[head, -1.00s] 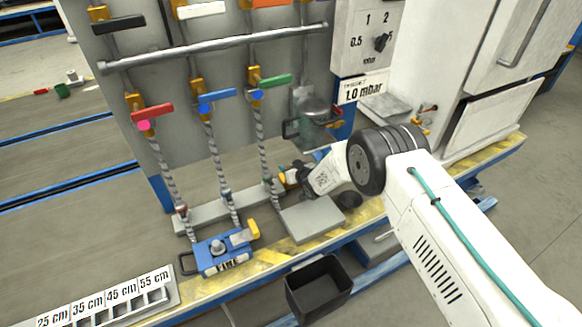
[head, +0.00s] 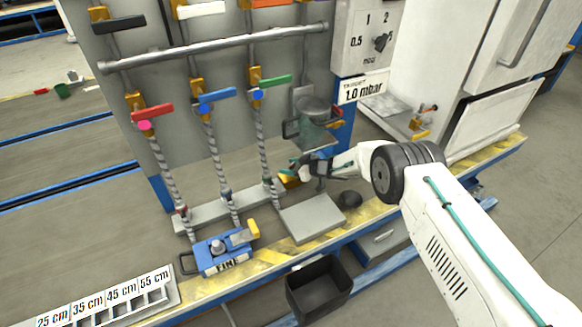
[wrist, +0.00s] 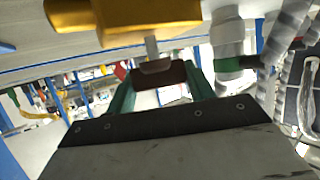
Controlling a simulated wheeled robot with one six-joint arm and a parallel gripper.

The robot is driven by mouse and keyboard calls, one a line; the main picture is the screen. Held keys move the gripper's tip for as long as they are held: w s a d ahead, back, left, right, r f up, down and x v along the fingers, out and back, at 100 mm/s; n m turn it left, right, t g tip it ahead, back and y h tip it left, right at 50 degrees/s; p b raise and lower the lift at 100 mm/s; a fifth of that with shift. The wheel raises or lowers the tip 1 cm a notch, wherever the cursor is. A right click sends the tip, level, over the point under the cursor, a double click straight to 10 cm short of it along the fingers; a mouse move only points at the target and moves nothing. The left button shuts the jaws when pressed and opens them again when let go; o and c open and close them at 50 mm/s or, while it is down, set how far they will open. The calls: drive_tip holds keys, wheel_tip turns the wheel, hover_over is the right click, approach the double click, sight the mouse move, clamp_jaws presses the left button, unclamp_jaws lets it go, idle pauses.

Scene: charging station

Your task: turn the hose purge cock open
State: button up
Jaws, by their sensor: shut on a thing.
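The hose purge cock shows in the wrist view as a yellow body (wrist: 125,18) with a short grey stem and a dark brown handle (wrist: 160,75). In the head view its yellow body (head: 288,180) sits low by the foot of the right-hand hose, partly hidden by my gripper (head: 296,166). In the wrist view the green fingers of my gripper (wrist: 160,88) stand on both sides of the dark handle, shut on it. The handle lies across the stem's end. The fingertips are partly hidden behind the handle.
Three braided hoses (head: 264,150) hang left of my gripper. A clear jar (head: 315,120) is just above it. A grey plate (head: 312,218) and a dark round piece (head: 349,200) lie below. A blue FINE block (head: 222,254) and a black bin (head: 320,288) are nearer.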

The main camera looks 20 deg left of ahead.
drive_tip(key=n+g, duration=0.3)
drive_tip(key=shift+n+g, duration=0.5)
drive_tip(key=shift+g, duration=0.3)
drive_tip(key=o, duration=1)
drive_tip(key=shift+a, duration=0.1)
drive_tip(key=shift+r, duration=0.1)
drive_tip(key=shift+v, duration=3.9)
drive_tip(key=shift+c, duration=0.4)
